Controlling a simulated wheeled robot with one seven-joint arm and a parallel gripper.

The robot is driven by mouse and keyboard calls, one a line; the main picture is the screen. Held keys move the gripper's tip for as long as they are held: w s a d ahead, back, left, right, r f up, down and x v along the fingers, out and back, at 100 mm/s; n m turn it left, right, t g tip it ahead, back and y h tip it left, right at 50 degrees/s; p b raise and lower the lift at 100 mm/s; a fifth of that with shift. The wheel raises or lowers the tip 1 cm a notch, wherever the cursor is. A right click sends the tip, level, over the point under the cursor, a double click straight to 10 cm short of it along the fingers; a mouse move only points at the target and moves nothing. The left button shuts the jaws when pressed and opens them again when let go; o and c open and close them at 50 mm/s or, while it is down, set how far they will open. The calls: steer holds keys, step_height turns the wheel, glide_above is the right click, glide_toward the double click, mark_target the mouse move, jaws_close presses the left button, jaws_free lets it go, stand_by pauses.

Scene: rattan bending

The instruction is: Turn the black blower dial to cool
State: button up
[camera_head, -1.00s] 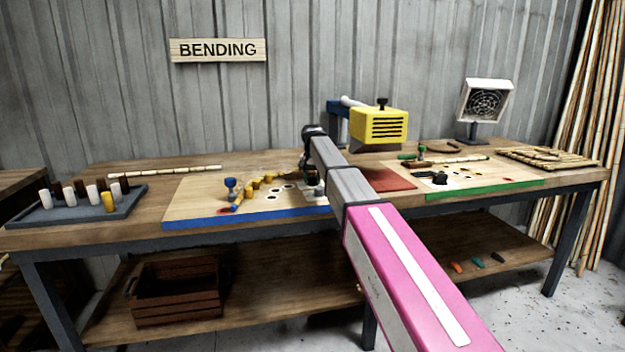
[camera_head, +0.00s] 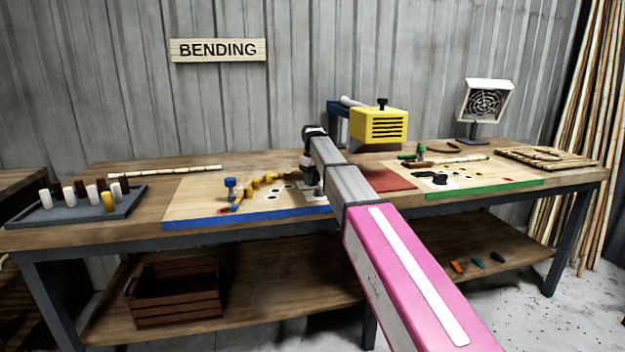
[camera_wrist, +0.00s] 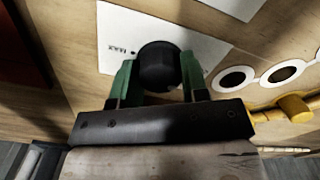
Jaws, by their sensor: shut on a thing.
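The black dial (camera_wrist: 158,64) is round and ridged, on a white plate (camera_wrist: 118,38) set on the wooden board. Dark lettering that reads MAX is on the plate left of the dial. My gripper (camera_wrist: 157,75) has its two green fingers on either side of the dial, shut on it. The dial's pointer and its exact setting cannot be made out. In the head view my gripper (camera_head: 311,182) is low over the bench, and my arm hides the dial. The yellow blower box (camera_head: 379,125) with dark vents stands behind my arm.
A blue-edged board (camera_head: 195,205) with a blue clamp (camera_head: 230,189) and several yellow pegs (camera_head: 260,183) lies left of my gripper. A red pad (camera_head: 388,180) and a green-edged board (camera_head: 505,178) lie right. A fan (camera_head: 486,102) stands at the back right.

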steer(key=shift+n, duration=1.5)
steer(key=o, duration=0.9)
steer(key=shift+o, duration=0.2)
step_height(320, 180, up, 11)
steer(key=shift+f, duration=0.1)
